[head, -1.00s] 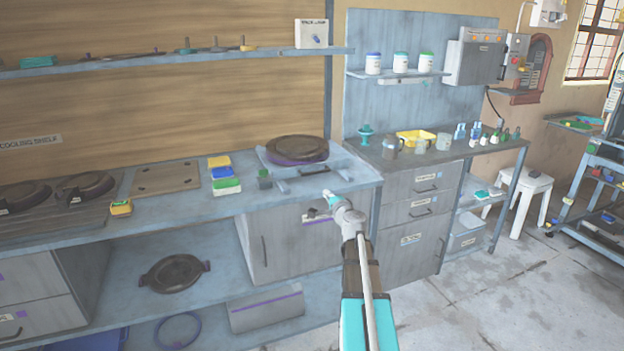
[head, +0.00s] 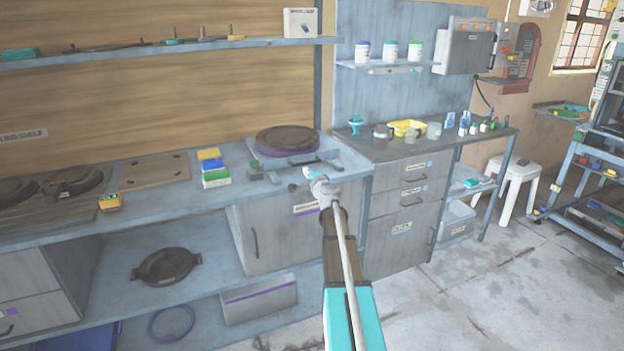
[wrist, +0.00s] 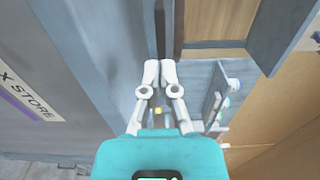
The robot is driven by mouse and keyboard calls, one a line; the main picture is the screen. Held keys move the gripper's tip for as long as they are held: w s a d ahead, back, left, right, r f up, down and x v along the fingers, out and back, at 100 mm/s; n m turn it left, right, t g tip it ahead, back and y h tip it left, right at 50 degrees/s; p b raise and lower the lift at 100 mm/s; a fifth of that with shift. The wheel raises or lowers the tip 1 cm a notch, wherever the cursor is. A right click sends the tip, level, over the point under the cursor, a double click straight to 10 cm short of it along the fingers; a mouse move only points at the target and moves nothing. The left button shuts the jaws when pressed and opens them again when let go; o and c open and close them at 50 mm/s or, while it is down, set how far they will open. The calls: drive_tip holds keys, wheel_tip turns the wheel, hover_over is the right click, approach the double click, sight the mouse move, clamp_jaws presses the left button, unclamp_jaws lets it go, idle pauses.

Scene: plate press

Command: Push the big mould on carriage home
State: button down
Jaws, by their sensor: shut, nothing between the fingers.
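The big mould (head: 287,139) is a dark round lidded disc with a purple band under it. It sits on a pale carriage plate (head: 338,163) at the right end of the blue-grey bench, near the back wall. My gripper (head: 307,174) shows in the head view near the bench's front edge, just in front of the carriage. I cannot tell whether it touches anything. The wrist view shows the two pale fingers (wrist: 158,66) shut and empty, with a grey cabinet face at left. The mould is not clearly seen there. My gripper partly hides the carriage's front.
A side counter (head: 440,143) with jars and bottles adjoins at right. A cabinet (head: 285,228) is under the bench.

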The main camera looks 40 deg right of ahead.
sight(296, 160)
drive_tip(key=shift+x, duration=2.05)
drive_tip(key=x, duration=0.7)
drive_tip(key=shift+w, duration=0.2)
drive_tip(key=shift+w+r, duration=0.1)
drive_tip(key=shift+w, duration=0.05)
drive_tip(key=shift+s+a, duration=0.1)
drive_tip(key=shift+s, duration=0.3)
drive_tip(key=v, duration=1.3)
drive_tip(key=shift+s, duration=0.35)
